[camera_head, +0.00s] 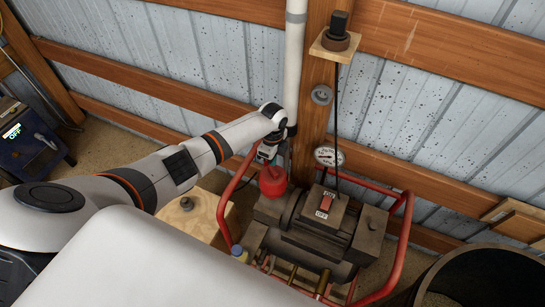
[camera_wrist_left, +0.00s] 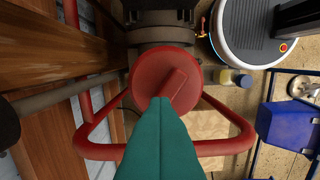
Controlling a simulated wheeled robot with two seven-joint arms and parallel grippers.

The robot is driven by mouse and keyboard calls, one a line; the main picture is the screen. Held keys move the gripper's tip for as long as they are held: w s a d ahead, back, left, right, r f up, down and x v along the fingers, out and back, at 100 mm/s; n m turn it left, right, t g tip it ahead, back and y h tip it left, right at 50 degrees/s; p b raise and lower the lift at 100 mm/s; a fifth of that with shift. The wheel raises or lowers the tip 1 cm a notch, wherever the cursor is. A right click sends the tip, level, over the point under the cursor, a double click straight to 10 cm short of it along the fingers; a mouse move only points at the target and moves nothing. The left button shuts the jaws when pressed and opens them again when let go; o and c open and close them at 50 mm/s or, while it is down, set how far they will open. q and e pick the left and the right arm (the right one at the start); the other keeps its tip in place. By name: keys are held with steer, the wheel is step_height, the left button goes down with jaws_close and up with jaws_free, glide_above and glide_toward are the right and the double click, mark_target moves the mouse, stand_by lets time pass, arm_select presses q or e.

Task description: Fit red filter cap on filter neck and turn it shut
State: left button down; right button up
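The red filter cap (camera_head: 273,182) is at the left end of the dark compressor (camera_head: 318,225). It shows as a red disc with a raised grip bar in the left wrist view (camera_wrist_left: 150,80). My left gripper (camera_head: 267,158) is right above the cap. Its teal finger (camera_wrist_left: 160,115) reaches the lower end of the grip bar. My right gripper is out of view.
A red tube frame (camera_head: 223,205) surrounds the compressor and passes close to the cap. A white pipe (camera_head: 293,70) and wooden post (camera_head: 314,85) stand behind. A wooden block (camera_head: 175,217) with a dark fitting is at left. A dark round bin (camera_head: 490,275) stands at right.

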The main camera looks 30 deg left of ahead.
arm_select(q)
steer(key=c, duration=1.7)
jaws_free()
step_height(320, 180, up, 12)
steer(key=shift+w+b, duration=0.15)
steer(key=shift+b, duration=0.25)
